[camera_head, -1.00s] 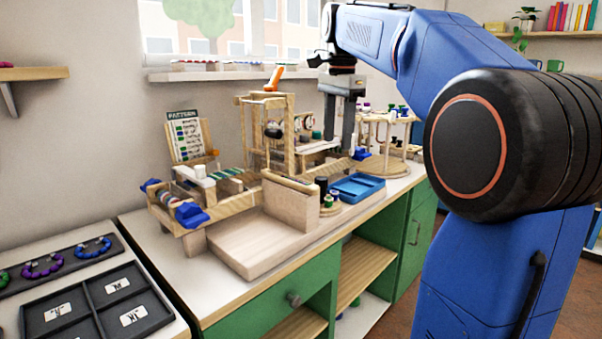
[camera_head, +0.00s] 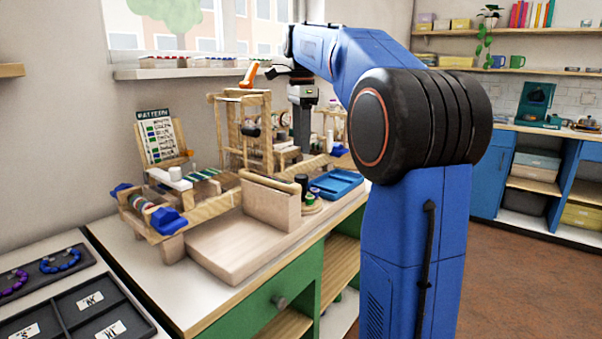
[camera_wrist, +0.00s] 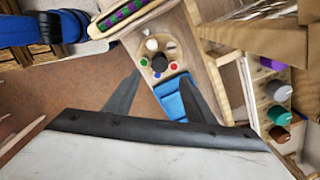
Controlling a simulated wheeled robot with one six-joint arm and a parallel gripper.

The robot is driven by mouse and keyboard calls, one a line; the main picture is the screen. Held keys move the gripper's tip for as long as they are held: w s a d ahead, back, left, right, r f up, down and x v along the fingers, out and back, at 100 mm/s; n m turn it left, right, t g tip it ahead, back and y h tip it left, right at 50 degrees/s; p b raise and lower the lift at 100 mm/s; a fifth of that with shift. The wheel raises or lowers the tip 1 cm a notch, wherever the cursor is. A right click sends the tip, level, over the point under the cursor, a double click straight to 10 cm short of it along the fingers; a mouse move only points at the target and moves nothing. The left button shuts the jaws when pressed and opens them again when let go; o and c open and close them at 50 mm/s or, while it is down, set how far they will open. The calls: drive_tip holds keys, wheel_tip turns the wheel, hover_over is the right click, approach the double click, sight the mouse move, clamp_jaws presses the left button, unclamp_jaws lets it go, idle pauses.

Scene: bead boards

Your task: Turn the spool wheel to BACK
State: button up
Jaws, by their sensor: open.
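My gripper (camera_head: 302,122) hangs fingers-down behind the bench frames in the head view. In the wrist view the gripper's (camera_wrist: 161,80) two dark fingers are spread, with nothing between them. Below and between the fingertips is a round holder (camera_wrist: 158,62) with a dark centre and white, green, blue and red pieces around it. At the right of the wrist view, a wooden rack carries purple, teal and brown spools (camera_wrist: 278,91), apart from the fingers. I cannot tell for certain which part is the spool wheel, and no BACK mark is readable.
A wooden tower (camera_head: 222,135) with an orange lever (camera_head: 250,75) stands left of my gripper. A loom (camera_head: 140,205) with blue knobs, a blue tray (camera_head: 337,184) and a pattern card (camera_head: 158,138) share the bench.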

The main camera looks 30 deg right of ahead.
sight(302, 176)
wheel_tip(302, 176, down, 10)
idle(0.5)
drive_tip(key=c, duration=1)
